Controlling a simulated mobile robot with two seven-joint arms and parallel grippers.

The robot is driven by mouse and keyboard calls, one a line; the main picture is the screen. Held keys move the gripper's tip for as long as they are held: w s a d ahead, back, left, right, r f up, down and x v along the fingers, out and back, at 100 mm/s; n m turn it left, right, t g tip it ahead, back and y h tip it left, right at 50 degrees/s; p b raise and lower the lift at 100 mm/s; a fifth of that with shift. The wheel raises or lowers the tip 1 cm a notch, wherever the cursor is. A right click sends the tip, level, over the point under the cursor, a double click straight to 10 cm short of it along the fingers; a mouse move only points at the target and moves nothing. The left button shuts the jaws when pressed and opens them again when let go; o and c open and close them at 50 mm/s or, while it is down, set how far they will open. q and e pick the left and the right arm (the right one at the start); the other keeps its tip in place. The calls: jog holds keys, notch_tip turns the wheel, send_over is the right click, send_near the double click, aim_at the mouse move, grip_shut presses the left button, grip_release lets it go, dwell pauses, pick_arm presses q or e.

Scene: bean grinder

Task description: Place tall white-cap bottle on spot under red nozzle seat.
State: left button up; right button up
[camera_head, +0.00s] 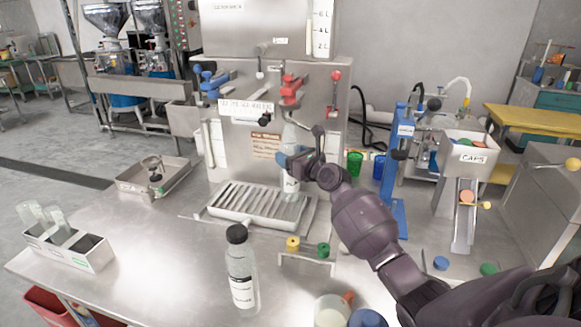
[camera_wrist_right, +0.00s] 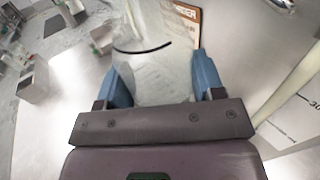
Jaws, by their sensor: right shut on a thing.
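My right gripper (camera_head: 290,160) is shut on a clear bottle (camera_head: 291,182), which is upright in front of the steel machine. The bottle's top is just below the red nozzle seat (camera_head: 291,88); its cap does not show clearly. Its lower end is over the back right of the slatted drip tray (camera_head: 220,212); I cannot tell whether it touches the tray. In the right wrist view the translucent bottle (camera_wrist_right: 160,80) fills the space between the blue fingertips (camera_wrist_right: 161,75). My left gripper is not in view.
A black-capped bottle (camera_head: 241,268) stands on the steel table in front of the tray. A small stand with yellow and green caps (camera_head: 307,250) is right of it. A bottle rack (camera_head: 70,253) is at left. A blue post (camera_head: 393,180) and caps bin (camera_head: 470,155) are at right.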

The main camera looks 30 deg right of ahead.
notch_tip(320, 180, down, 3)
jog(key=shift+f+b, duration=0.2)
jog(key=shift+b, duration=0.45)
jog(key=o, duration=0.9)
jog(key=shift+r, duration=0.1)
jog(key=s+d+p, duration=0.1)
jog(key=s+p, duration=0.1)
jog(key=s, duration=1)
jog(key=shift+d, duration=0.2)
